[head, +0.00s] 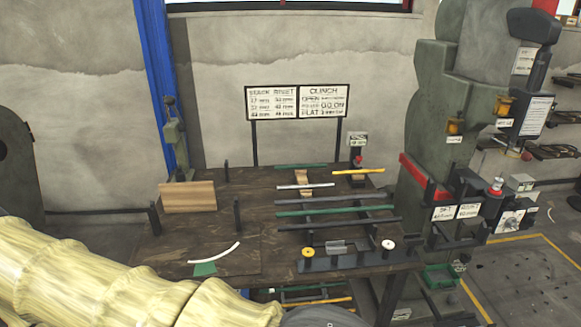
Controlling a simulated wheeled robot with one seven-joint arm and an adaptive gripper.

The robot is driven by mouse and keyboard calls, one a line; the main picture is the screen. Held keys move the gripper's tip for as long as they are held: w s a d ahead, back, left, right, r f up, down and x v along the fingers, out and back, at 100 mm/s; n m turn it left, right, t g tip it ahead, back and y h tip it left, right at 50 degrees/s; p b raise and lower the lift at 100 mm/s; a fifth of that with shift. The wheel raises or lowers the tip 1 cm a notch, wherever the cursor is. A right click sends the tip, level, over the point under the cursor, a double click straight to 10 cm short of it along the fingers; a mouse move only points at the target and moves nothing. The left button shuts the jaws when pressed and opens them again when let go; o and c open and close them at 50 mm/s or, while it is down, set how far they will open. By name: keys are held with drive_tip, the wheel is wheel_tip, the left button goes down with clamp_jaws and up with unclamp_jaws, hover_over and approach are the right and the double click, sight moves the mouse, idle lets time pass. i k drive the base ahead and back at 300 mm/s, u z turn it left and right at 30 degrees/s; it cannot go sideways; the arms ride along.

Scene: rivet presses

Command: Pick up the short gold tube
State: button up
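A short gold tube (358,171) lies at the back right of the dark wooden table (190,222), left of the big press. It lies roughly level, its right end near the table's right edge. A small stand with a label is just behind it. Another yellow rod (318,301) shows low down, under the table. My pale yellow arm crosses the lower left of the head view.
A white tube (305,186) and several dark green and grey rods lie on the table near the gold one. Short black posts stand on the table. A tall grey-green press (440,130) stands close at the right. A brown block (187,195) is at the left.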

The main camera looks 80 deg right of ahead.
sight(356, 176)
drive_tip(key=u, duration=0.15)
drive_tip(key=k, duration=1.1)
drive_tip(key=z, duration=0.7)
